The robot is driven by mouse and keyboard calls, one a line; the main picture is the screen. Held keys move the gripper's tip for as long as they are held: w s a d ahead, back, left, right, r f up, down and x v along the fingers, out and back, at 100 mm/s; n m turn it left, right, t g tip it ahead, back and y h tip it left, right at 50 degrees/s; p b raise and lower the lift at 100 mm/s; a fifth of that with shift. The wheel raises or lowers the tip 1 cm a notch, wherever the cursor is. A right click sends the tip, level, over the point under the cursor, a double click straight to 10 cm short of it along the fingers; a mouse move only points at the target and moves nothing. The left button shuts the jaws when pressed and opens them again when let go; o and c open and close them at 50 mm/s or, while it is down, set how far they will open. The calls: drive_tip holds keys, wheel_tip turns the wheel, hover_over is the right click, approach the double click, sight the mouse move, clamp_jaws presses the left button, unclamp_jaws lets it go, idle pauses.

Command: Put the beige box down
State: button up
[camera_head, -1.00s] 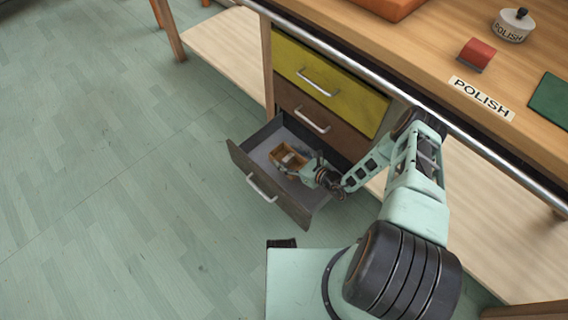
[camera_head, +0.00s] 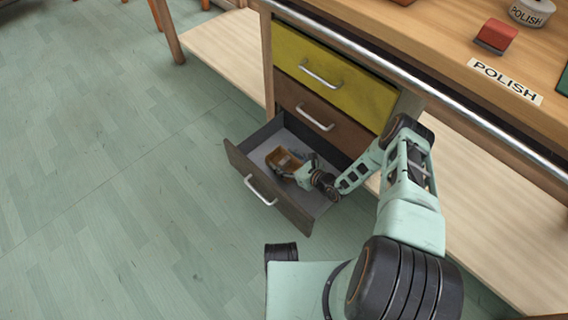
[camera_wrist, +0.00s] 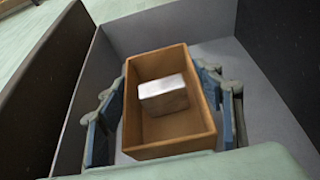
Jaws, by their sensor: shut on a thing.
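The beige box (camera_wrist: 171,143) is an open, tan wooden box in the wrist view, with a small whitish block (camera_wrist: 163,95) inside. My gripper (camera_wrist: 163,88) has one finger along each long side of it and is shut on it. In the head view, the beige box (camera_head: 280,163) is inside the open bottom drawer (camera_head: 257,155), partly covered by my gripper (camera_head: 297,172). The grey drawer floor shows around the box in the wrist view. I cannot tell whether the box touches that floor.
The drawer's dark front (camera_head: 268,190) and side walls stand close around the box. A brown drawer (camera_head: 322,118) and a yellow drawer (camera_head: 330,74) above are shut. The bench top above carries a red block (camera_head: 495,36), a POLISH label (camera_head: 505,81) and a round tin (camera_head: 531,13).

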drive_tip(key=shift+f+b, duration=0.5)
drive_tip(key=shift+f, duration=0.05)
drive_tip(key=o, duration=1.2)
drive_tip(key=shift+r+p, duration=0.45)
drive_tip(key=shift+p, duration=0.05)
drive_tip(key=p+v, duration=0.3)
drive_tip(key=v, duration=0.9)
drive_tip(key=shift+p, duration=0.35)
